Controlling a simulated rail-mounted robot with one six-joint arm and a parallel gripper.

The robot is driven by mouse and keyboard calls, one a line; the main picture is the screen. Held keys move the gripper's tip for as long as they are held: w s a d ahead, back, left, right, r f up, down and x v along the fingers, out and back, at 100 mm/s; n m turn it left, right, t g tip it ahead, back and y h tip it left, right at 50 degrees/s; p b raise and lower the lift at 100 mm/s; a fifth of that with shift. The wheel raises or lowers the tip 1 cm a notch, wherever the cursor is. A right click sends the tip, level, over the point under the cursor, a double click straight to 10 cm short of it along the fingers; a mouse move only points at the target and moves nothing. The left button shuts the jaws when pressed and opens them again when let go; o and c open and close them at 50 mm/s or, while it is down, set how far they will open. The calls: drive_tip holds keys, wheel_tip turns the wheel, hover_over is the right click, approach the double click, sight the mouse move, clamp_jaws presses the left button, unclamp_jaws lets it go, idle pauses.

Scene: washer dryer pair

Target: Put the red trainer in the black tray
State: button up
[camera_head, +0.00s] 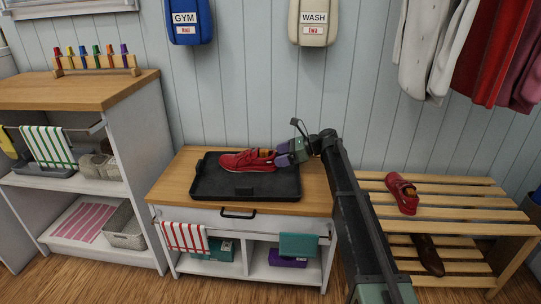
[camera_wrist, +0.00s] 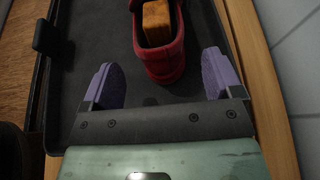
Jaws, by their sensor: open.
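A red trainer (camera_head: 247,160) lies in the black tray (camera_head: 245,191) on the wooden top of the low cabinet. In the wrist view its heel end (camera_wrist: 163,62) shows, with an orange-brown block inside the opening, and the tray floor (camera_wrist: 103,30) lies around it. My gripper (camera_head: 283,155) is at the trainer's right end in the head view. In the wrist view the purple fingertips (camera_wrist: 160,80) are spread apart, with the heel between and just beyond them; neither visibly grips it. Another red shoe (camera_head: 402,193) sits on the slatted bench at the right.
The slatted bench (camera_head: 460,226) also holds a brown shoe (camera_head: 428,255) on its lower level. A taller shelf unit (camera_head: 135,125) stands left of the cabinet. Blue (camera_head: 188,22) and cream (camera_head: 313,23) bags hang on the wall above. Clothes (camera_head: 490,60) hang at upper right.

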drive_tip(key=p+v, duration=0.2)
drive_tip(key=v, duration=0.5)
drive_tip(key=shift+r, duration=0.1)
